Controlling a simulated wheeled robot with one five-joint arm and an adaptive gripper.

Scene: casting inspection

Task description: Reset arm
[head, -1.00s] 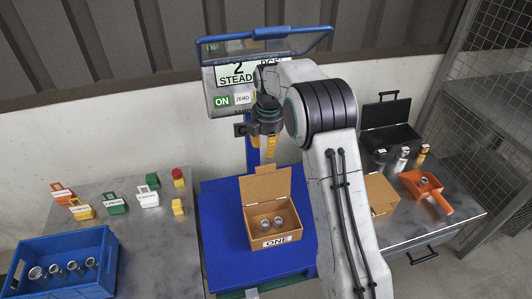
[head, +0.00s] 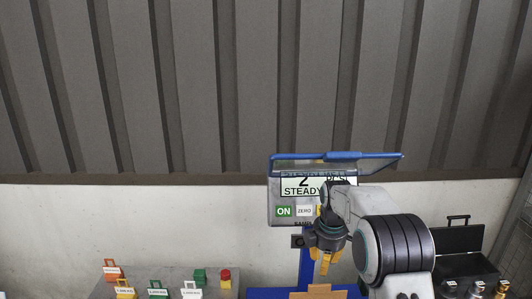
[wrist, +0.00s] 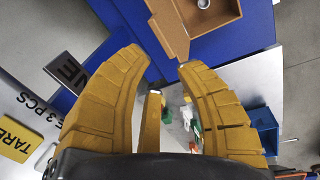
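My gripper (head: 325,262) shows in front of the scale's post in the head view, with yellow fingers pointing down. In the wrist view my gripper (wrist: 160,85) has its fingers spread apart with nothing between them. Below it is a blue platform (wrist: 235,45) bearing an open cardboard box (wrist: 172,28) with metal parts inside, only partly in view. In the head view only the top edge of the box lid (head: 312,290) shows at the bottom of the picture.
The scale display (head: 318,187) reads 2 and STEADY, with a blue-framed clear cover (head: 335,160) above. Coloured tagged blocks (head: 157,291) stand at the lower left. An open black case (head: 460,243) stands at right. A corrugated wall (head: 240,90) fills the back.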

